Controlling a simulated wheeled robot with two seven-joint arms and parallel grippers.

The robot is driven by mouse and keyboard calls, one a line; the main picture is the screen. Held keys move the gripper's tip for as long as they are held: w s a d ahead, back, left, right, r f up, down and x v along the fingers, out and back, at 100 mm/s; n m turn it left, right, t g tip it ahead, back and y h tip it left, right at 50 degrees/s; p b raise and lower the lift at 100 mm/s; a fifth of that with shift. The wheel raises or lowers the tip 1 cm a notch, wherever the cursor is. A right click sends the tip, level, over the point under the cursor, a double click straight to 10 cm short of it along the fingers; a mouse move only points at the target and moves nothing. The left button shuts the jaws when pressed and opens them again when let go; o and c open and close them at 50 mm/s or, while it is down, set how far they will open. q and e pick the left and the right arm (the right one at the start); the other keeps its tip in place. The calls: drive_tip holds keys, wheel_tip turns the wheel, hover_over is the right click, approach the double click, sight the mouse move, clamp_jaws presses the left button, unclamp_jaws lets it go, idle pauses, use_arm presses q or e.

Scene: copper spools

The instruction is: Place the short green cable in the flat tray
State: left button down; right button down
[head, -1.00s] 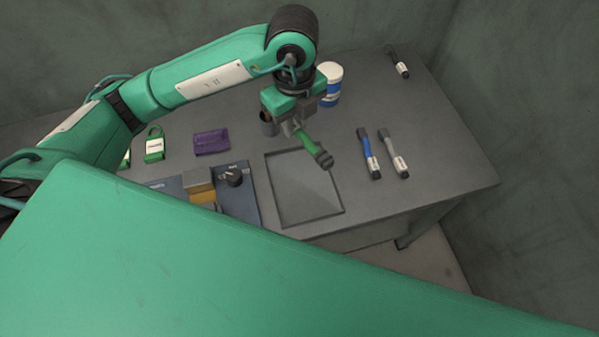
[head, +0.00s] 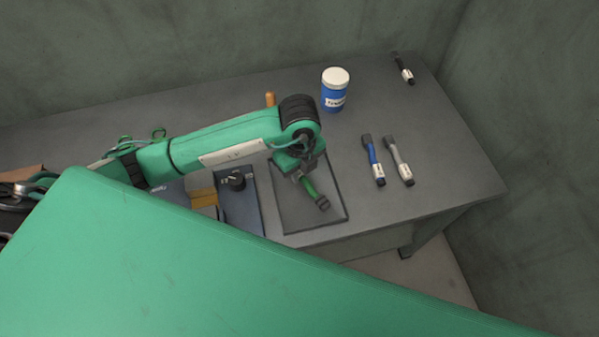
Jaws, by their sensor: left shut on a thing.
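The short green cable (head: 310,188) has a dark connector at its free end. My left gripper (head: 300,175) is shut on it near its other end, which the gripper hides. The flat tray (head: 327,217) is dark grey with a low rim and lies near the table's front edge. The cable and the gripper are over the tray in the picture. I cannot tell whether the cable touches the tray's floor. My right gripper is not in view.
A blue cable (head: 373,160) and a grey cable (head: 399,161) lie right of the tray. A blue jar with a white lid (head: 335,90) stands behind. A black cable (head: 403,68) lies at the far right corner. A blue panel with a black knob (head: 243,205) is left of the tray.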

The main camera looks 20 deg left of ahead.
use_arm(q)
drive_tip(key=shift+f, duration=0.9)
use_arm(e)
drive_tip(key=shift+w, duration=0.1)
use_arm(q)
drive_tip(key=c, duration=1.3)
unclamp_jaws()
drive_tip(key=shift+f, duration=0.1)
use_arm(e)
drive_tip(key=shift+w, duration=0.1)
use_arm(q)
drive_tip(key=shift+r, duration=0.4)
wheel_tip(320, 180, up, 11)
drive_tip(key=shift+r, duration=0.2)
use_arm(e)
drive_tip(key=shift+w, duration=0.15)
